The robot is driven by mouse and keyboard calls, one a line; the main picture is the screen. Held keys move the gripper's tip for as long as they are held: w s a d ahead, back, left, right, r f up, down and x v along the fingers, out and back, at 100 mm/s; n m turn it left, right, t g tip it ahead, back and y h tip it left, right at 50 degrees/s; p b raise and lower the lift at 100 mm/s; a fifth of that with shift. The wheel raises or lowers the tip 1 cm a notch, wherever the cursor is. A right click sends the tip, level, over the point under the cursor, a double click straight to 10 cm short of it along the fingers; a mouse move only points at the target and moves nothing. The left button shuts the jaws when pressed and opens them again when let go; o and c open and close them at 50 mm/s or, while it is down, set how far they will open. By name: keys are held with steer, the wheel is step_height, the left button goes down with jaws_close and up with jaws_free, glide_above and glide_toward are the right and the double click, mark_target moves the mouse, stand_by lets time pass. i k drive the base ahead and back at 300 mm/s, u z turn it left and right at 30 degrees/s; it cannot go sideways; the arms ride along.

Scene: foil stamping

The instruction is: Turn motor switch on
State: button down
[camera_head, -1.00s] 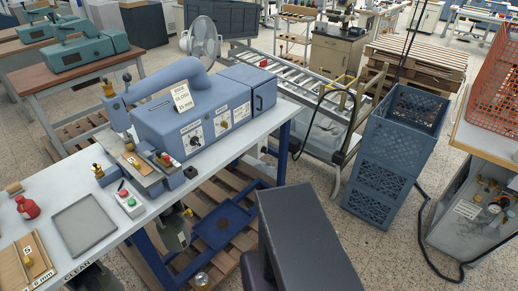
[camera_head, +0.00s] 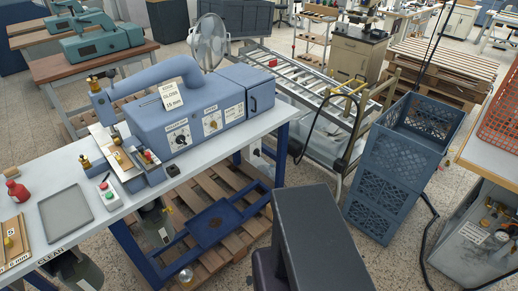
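The blue foil stamping machine (camera_head: 150,127) stands on a white-topped table (camera_head: 75,165) left of centre. Its front carries three white plates with knobs: a left plate (camera_head: 178,137) with a black knob, a middle plate (camera_head: 211,123) with an orange knob, and a right plate (camera_head: 234,112). Their lettering is too small to read surely, so I cannot tell which is the motor switch. A small box with a red and a green button (camera_head: 109,196) sits on the table near the machine's left end. My gripper is not in view.
A grey tray (camera_head: 65,213) and a red bottle (camera_head: 16,190) are on the table's left part. A wooden pallet (camera_head: 215,185) lies under the table. Stacked blue crates (camera_head: 395,175) and a roller conveyor (camera_head: 305,87) stand to the right. Bare floor shows between table and crates.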

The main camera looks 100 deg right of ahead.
mark_target(257, 152)
steer(key=u, duration=0.1)
steer(key=k, duration=0.95)
steer(key=z, duration=2.95)
steer(key=i, duration=0.45)
steer(key=u, duration=0.05)
